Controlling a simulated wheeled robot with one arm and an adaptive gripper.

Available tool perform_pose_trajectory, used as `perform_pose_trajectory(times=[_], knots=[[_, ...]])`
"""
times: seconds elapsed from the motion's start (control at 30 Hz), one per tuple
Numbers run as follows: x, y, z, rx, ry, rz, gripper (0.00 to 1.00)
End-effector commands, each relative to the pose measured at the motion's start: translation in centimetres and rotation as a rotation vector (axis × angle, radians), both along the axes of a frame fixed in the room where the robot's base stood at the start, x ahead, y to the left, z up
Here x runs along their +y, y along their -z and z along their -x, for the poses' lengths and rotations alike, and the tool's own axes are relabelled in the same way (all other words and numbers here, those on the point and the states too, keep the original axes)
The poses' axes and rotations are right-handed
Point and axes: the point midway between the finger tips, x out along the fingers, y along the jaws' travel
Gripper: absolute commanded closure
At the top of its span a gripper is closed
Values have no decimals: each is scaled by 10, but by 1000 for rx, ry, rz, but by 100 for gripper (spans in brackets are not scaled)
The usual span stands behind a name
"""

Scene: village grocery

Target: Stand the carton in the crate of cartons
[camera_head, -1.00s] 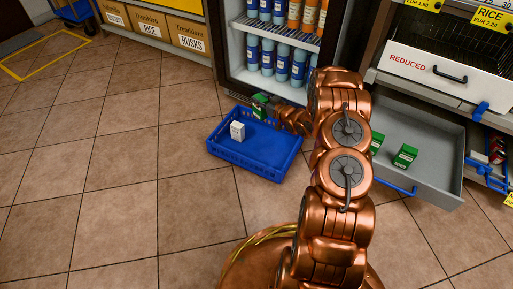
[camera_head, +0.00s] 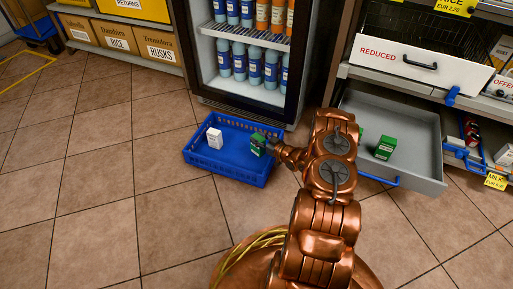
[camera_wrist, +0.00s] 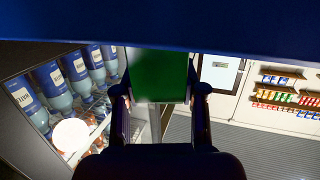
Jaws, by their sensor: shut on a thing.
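A green carton (camera_head: 258,145) is held roughly upright at the right part of the blue crate (camera_head: 224,169); I cannot tell whether its base touches the crate floor. My gripper (camera_head: 268,146) is shut on it, reaching in from the right. A white carton (camera_head: 214,138) stands in the crate to its left, with a gap between them. In the wrist view the green carton (camera_wrist: 158,75) fills the space between the two fingers (camera_wrist: 158,98). A blue band (camera_wrist: 160,25), probably the crate, covers the top of that view.
An open grey drawer (camera_head: 424,180) at right holds a green carton (camera_head: 385,147); another is partly hidden behind my arm. A cooler with bottles (camera_head: 254,66) stands behind the crate. Tiled floor (camera_head: 100,200) is clear at left and front.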

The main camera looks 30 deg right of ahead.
Motion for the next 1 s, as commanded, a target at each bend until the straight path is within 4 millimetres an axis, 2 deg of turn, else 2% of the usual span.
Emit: perform_pose_trajectory(times=[0.33,0.77,0.8,1.0], knots=[[0,38,0,-2,0,1,100],[0,42,-1,-2,0,1,100],[0,42,-1,-2,0,1,57],[0,42,-1,-1,0,1,36]])
